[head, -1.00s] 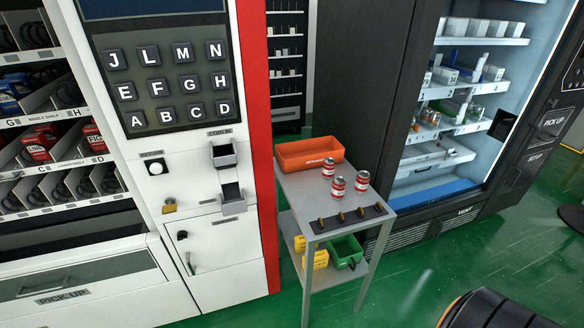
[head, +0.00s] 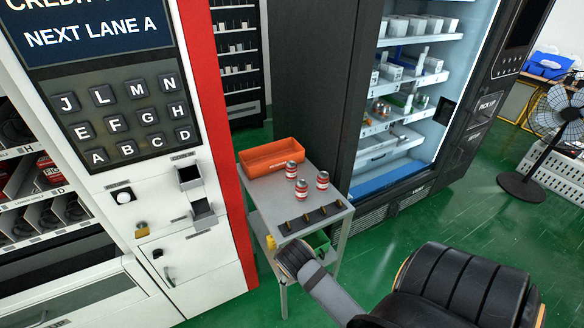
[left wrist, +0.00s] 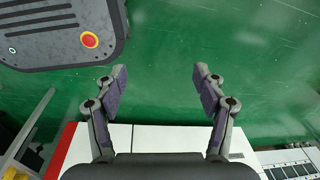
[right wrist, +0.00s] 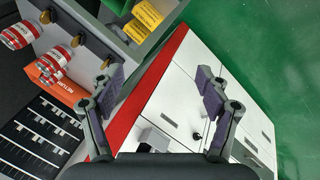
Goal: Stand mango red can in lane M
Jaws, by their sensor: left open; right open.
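Three red-and-white cans stand upright on the grey cart: a rear one (head: 291,170), a front one (head: 301,191) and a right one (head: 323,181). Their flavour labels are too small to tell which is mango. The keypad on the white vending machine has an M key (head: 139,87); lane M itself cannot be made out. My right gripper (right wrist: 158,74) is open and empty beside the cart, with cans (right wrist: 19,35) at the left of its wrist view. My left gripper (left wrist: 159,72) is open and empty over green floor and is outside the head view.
An orange bin (head: 271,157) sits at the back of the cart, and a dark strip with several hooks (head: 311,216) runs along its front. The white machine (head: 205,262) stands left, a black glass-front machine (head: 310,110) behind.

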